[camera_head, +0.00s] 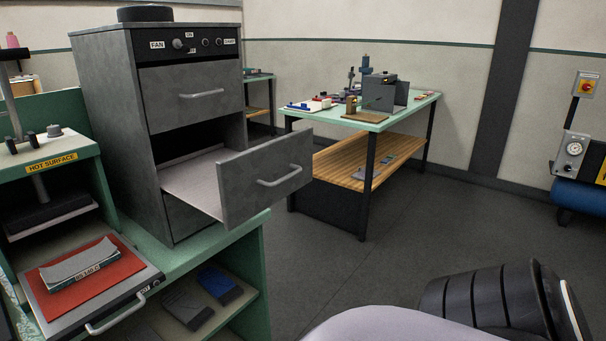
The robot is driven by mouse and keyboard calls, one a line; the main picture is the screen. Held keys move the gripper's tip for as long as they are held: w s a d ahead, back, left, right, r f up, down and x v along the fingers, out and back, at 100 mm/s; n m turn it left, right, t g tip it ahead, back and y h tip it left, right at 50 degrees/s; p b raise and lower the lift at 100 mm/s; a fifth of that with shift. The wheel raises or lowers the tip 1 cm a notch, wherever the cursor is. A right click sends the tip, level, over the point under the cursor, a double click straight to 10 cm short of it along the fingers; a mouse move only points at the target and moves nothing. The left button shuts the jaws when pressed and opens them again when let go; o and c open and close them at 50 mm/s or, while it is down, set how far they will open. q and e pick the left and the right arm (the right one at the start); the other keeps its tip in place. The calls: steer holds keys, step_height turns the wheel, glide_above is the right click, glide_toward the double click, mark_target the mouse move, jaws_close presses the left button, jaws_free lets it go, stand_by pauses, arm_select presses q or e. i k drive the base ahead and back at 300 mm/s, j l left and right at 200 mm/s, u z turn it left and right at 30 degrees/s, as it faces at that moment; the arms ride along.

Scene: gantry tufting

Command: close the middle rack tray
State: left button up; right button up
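The middle rack tray (262,180) is a grey drawer in the dark grey cabinet (108,111). It is pulled well out toward the right, and its pale inner floor shows behind the front panel. A light bar handle (280,176) is on its front. The top drawer (192,94) is shut flush, and the bottom drawer (187,217) is partly hidden behind the open tray. Neither of my grippers is in view. A black ribbed part of my arm shows at the lower right, far from the tray.
A green bench carries the cabinet and a press marked hot surface (52,162), with a red pad (92,284) in front. A second table (372,124) with tools stands behind. The grey floor (345,255) right of the tray is clear.

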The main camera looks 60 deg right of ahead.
mark_target(232, 187)
steer(key=z, duration=1.7)
